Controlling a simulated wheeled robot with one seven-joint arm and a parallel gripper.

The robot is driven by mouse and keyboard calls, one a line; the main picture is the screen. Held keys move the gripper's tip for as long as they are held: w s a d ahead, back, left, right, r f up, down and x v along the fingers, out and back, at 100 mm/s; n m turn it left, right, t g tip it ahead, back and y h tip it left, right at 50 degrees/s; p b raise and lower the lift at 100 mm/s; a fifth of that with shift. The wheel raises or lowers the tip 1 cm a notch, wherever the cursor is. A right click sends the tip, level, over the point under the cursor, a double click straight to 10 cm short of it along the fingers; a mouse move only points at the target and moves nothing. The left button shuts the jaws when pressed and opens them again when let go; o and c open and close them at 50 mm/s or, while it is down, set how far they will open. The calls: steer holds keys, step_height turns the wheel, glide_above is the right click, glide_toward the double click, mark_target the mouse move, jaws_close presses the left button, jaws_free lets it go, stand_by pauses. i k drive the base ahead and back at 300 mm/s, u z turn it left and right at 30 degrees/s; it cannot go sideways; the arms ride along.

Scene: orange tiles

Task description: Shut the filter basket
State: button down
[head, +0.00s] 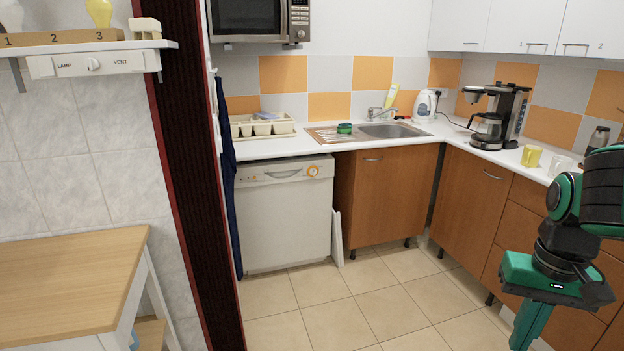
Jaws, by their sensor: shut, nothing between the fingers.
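The coffee maker (514,112) stands on the right-hand counter near the corner, black and grey. Its dark filter basket (473,93) juts out to the left of the upper body, above the glass carafe (487,129), and looks swung open. The basket is small here, so its exact angle is hard to tell. My gripper (527,332), green and black, hangs pointing down at the lower right, in front of the brown drawers. It is shut and empty, well below the coffee maker in the picture and apart from it.
A yellow mug (531,156), a white mug (559,165) and a dark-topped bottle (598,140) stand on the counter right of the coffee maker. A white kettle (425,106) stands to its left by the sink (392,130). The tiled floor (370,300) ahead is clear.

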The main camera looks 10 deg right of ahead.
mark_target(473, 96)
steer(key=z, duration=0.15)
steer(key=i, duration=1.2)
steer(key=z, duration=0.45)
steer(key=i, duration=1.25)
steer(key=z, duration=0.3)
steer(key=i, duration=1)
steer(key=z, duration=0.1)
